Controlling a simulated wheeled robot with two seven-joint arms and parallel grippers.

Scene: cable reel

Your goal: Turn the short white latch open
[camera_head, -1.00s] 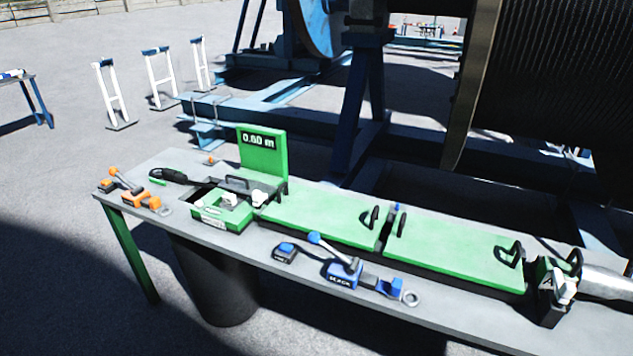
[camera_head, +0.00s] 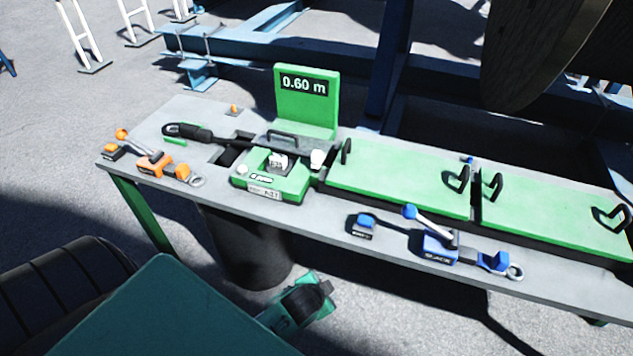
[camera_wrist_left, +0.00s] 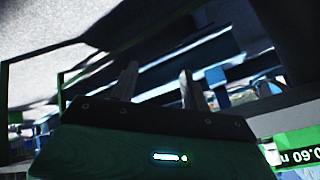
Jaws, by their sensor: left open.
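The green measuring unit (camera_head: 290,190) sits on the bench in the head view, below a green "0.60 m" display (camera_head: 305,98). Small white parts show on it: a knob (camera_head: 317,158) at its right side, a numbered block (camera_head: 278,163) in the middle and a round piece (camera_head: 242,169) at left. I cannot tell which is the short latch or how it is turned. My left arm comes in low in front of the bench, its fingers not clear there. In the left wrist view my left gripper (camera_wrist_left: 158,80) is open and empty, with the display at lower right. My right gripper is out of view.
An orange-handled clamp tool (camera_head: 152,160) lies at the bench's left and a blue-handled one (camera_head: 440,245) at its front right. Green covers (camera_head: 400,183) with black handles fill the right side. The bench's front edge and a black bin (camera_head: 245,250) are near my arm.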

